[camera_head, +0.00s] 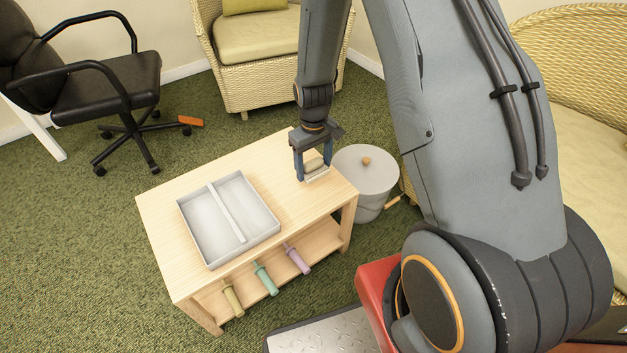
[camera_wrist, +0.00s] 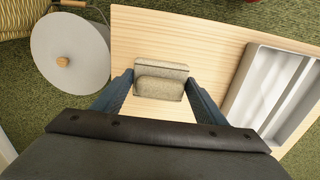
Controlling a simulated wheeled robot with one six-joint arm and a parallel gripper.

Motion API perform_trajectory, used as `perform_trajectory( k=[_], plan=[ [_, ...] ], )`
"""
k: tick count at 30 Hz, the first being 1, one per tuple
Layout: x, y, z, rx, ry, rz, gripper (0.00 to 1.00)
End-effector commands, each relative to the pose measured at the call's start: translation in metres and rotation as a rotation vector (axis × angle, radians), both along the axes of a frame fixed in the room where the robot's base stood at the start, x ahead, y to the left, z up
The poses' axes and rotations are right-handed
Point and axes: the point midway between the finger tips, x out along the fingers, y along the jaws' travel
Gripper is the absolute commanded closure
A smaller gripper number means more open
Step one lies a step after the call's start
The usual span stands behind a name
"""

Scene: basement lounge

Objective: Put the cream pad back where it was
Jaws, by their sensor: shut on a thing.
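My gripper (camera_head: 313,172) points down over the right end of the light wooden table (camera_head: 165,208). It is shut on the cream pad (camera_head: 313,163), a small beige block held between the two blue fingers. In the wrist view the pad (camera_wrist: 160,90) spans between the fingertips, with a second beige edge just behind it. A pale strip shows under the pad in the head view. I cannot tell whether the pad touches the tabletop.
A grey two-compartment tray (camera_head: 272,232) lies empty on the table's left part. Several colored-handled items, including a teal one (camera_head: 265,279), lie on the lower shelf. A grey lidded bin (camera_head: 365,175) stands close right of the table. Tabletop between tray and gripper is clear.

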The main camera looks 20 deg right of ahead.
Motion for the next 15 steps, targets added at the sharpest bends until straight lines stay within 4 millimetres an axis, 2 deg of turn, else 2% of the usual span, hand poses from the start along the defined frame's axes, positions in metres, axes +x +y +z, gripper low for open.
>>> perform_trajectory(
  k=[1, 8, 15],
  plan=[
    [0.0, 0.0, -0.009, -0.001, 0.002, 0.0, 0.52],
    [0.0, 0.0, -0.026, 0.0, 0.001, -0.001, 0.52],
    [0.0, 0.0, -0.056, 0.0, 0.001, -0.001, 0.52]
  ],
)
